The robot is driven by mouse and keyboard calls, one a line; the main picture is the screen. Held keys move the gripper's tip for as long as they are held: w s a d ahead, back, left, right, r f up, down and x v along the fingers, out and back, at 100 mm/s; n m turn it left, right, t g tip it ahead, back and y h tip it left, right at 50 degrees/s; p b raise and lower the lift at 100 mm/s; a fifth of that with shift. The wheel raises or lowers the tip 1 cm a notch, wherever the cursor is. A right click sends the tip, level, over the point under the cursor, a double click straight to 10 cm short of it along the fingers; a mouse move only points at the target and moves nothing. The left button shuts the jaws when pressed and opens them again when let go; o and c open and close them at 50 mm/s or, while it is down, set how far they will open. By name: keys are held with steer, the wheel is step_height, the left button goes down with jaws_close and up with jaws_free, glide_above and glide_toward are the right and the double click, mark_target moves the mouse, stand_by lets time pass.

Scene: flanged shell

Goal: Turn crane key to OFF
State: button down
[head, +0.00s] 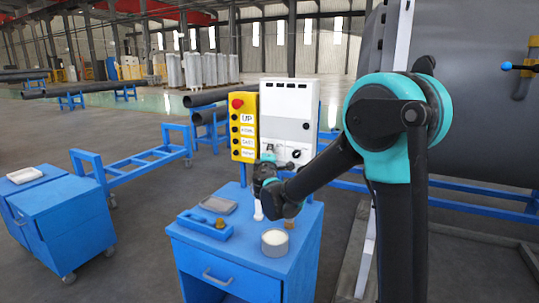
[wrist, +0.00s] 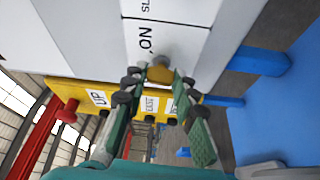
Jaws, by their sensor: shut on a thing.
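The crane key (wrist: 160,66) is a small brass-coloured piece at the front of a white control box (head: 290,97). In the wrist view the word ON shows on the white panel (wrist: 178,38) beside it. My gripper (wrist: 163,76) has its two green fingers closed around the key, one on each side. In the head view my gripper (head: 268,165) is at the lower left of the white box, and the key is hidden behind it. The key's exact angle is hard to tell.
A yellow button pendant (head: 243,125) with a red button hangs left of the box. Below, a blue cabinet (head: 225,265) carries a grey tin (head: 275,243), a blue tray (head: 203,226) and small parts. A large grey shell (head: 480,110) stands at right.

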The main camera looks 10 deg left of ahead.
steer(key=shift+a+r+n+g+h, duration=0.1)
steer(key=shift+n+g+h, duration=0.3)
steer(key=shift+n, duration=1)
steer(key=shift+d+r+n+g+h, duration=0.1)
steer(key=shift+n+g, duration=0.65)
steer(key=shift+n, duration=0.65)
steer(key=shift+a+n+g+h, duration=0.15)
steer(key=shift+n+g, duration=0.4)
steer(key=shift+n, duration=0.85)
steer(key=c, duration=1.2)
jaws_free()
steer(key=v, duration=1.2)
steer(key=shift+r, duration=0.1)
